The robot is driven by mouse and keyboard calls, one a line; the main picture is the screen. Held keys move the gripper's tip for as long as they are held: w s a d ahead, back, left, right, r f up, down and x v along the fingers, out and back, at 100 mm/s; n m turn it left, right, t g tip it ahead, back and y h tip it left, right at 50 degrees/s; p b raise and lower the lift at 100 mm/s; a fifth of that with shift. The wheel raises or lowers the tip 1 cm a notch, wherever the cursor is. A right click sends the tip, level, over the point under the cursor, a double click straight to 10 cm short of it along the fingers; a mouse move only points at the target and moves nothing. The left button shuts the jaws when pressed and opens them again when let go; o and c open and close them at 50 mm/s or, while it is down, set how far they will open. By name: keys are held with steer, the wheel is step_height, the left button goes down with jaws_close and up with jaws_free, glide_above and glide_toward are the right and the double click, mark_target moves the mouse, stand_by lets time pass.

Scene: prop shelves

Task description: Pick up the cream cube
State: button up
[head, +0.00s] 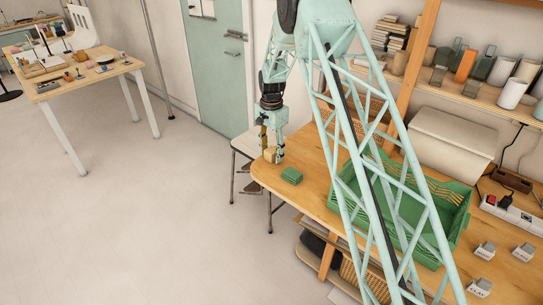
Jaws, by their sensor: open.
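The cream cube (270,156) is small in the head view and sits at the far left end of the wooden table (310,187). My gripper (272,148) points down right at the cube, with its fingers open. A fingertip shows on either side of the cube, which is partly hidden by them. I cannot tell whether the fingers touch it.
A green crate (455,212) stands further right, partly behind my arm. Several small grey items (485,250) and a power strip (513,212) lie at the right. A white stool (244,143) stands behind the table's left end.

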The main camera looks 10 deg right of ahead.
mark_target(271, 150)
steer(key=shift+c, duration=0.7)
steer(key=c, duration=0.8)
steer(key=shift+r, duration=0.15)
steer(key=shift+r+p, duration=0.4)
steer(key=shift+r, duration=1.25)
steer(key=s, duration=0.5)
steer(key=s+r, duration=0.1)
steer(key=s, duration=0.4)
steer(key=s+p, duration=0.1)
steer(key=s, duration=0.5)
steer(key=shift+r, duration=0.25)
